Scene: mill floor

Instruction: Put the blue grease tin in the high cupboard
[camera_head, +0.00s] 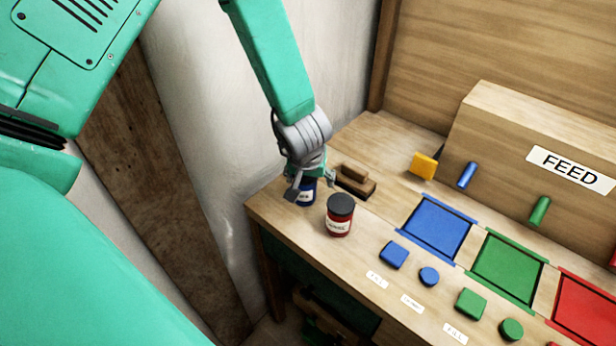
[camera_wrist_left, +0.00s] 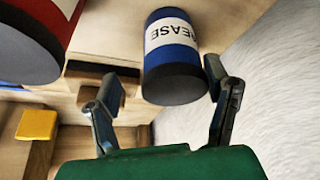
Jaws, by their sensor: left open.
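The blue grease tin (camera_head: 306,197) stands on the bench near its left end, partly hidden by my left gripper (camera_head: 311,185). In the left wrist view the tin (camera_wrist_left: 172,55) shows a white label reading "EASE" and a dark lid. My left gripper (camera_wrist_left: 165,110) is open, with one finger toward each side of the tin; I cannot tell whether either finger touches it. A red tin (camera_head: 339,216) with a dark lid stands just right of it and also shows in the left wrist view (camera_wrist_left: 35,40). The high cupboard cannot be made out. My right gripper is not in view.
A brown wooden block with a handle (camera_head: 355,181) lies behind the tins. A yellow block (camera_head: 423,165), a box marked FEED (camera_head: 500,130), and blue (camera_head: 437,227) and green (camera_head: 508,268) panels are further right. The pale wall (camera_head: 215,120) is close on the left.

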